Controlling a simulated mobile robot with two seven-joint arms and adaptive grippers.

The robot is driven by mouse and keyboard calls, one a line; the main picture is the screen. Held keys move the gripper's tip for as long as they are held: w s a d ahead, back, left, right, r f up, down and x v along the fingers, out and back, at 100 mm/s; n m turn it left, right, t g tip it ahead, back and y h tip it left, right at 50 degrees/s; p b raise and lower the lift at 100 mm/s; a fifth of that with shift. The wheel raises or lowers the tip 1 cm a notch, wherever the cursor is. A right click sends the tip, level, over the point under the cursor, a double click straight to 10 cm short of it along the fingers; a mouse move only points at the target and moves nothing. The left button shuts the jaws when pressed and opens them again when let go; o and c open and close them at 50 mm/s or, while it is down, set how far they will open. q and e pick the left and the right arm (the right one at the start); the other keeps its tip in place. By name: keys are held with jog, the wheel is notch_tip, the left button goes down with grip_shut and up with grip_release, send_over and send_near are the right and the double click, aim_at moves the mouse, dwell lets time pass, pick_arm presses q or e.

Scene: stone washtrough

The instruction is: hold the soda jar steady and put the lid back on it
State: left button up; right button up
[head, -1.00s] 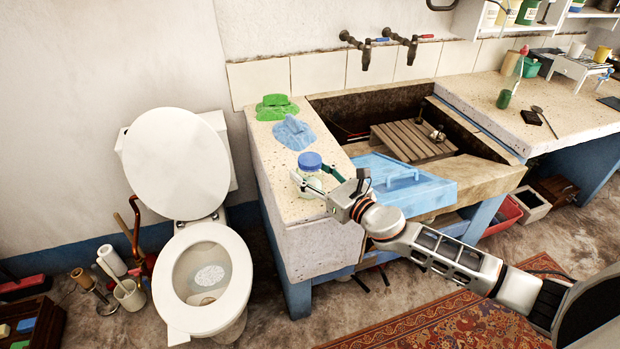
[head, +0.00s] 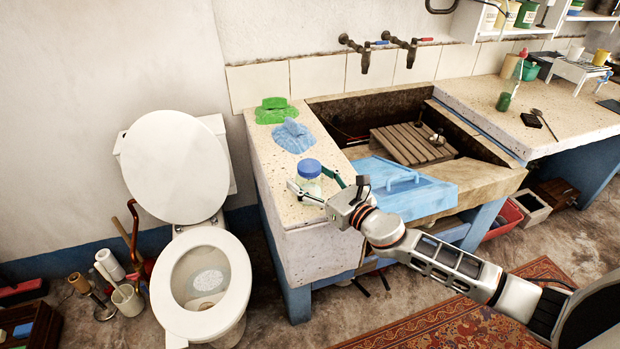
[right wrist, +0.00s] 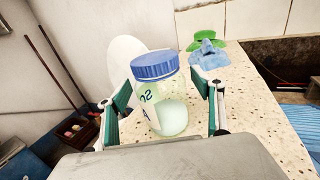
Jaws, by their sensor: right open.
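The soda jar (head: 309,186) is clear with pale contents and stands on the speckled stone ledge at the left end of the trough. Its blue lid (head: 309,168) sits on top of the jar; I cannot tell whether it is screwed tight. The jar (right wrist: 168,118) and lid (right wrist: 155,66) also show in the right wrist view, with part of a label facing left. My right gripper (head: 313,184) is open, its green-padded fingers on either side of the jar, with a gap visible at each side in the wrist view. My left gripper is not in view.
A blue cloth-like item (head: 293,137) and a green one (head: 276,110) lie behind the jar on the ledge. A blue tray-like board (head: 405,188) lies over the trough's front. A toilet (head: 200,280) stands to the left. The ledge's front corner is clear.

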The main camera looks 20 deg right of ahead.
jog(key=shift+r, duration=0.25)
jog(key=b+v, duration=0.1)
jog(key=v, duration=1.1)
jog(key=s+a+f+n+g+h, duration=0.2)
jog(key=s+f+n, duration=0.9)
jog(key=n, duration=0.6)
jog(key=s+a+f+n+g+h, duration=0.2)
jog(key=s+f+n+g, duration=0.1)
jog(key=s+f+n, duration=0.8)
notch_tip(320, 180, down, 4)
jog(key=n, duration=0.7)
jog(key=shift+s+a+f+g+h, duration=0.15)
jog(key=shift+s+g+h, duration=0.05)
jog(key=shift+g+h, duration=0.2)
